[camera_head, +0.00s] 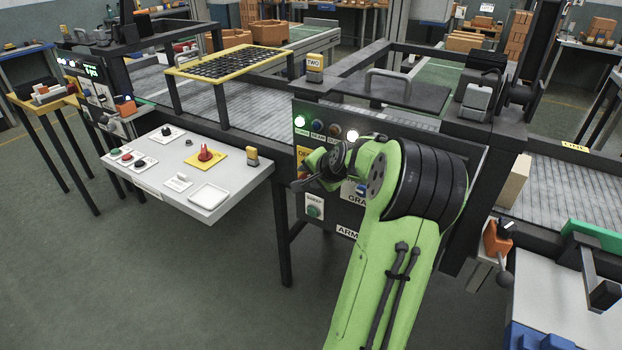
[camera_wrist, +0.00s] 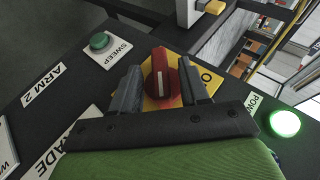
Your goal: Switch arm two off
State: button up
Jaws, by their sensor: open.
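The arm two panel (camera_head: 375,135) is dark, under a yellow TWO tag (camera_head: 315,66). In the wrist view, a red rotary switch (camera_wrist: 161,83) with a white line sits on a yellow plate (camera_wrist: 203,76). My gripper (camera_wrist: 160,68) is open, with one finger on each side of the red switch. I cannot tell whether the fingers touch it. A lamp labelled POWER glows green in the wrist view (camera_wrist: 285,123) and at the panel's upper left in the head view (camera_head: 299,121). In the head view my arm hides much of the panel, including the switch.
A green SWEEP button (camera_wrist: 100,41) lies near the switch. A white console (camera_head: 193,197) with another red knob (camera_head: 205,153) on yellow stands left of the panel. An orange lever box (camera_head: 497,240) is to the right. Open floor lies in front.

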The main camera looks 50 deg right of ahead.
jog(key=shift+c, duration=0.4)
grip_shut()
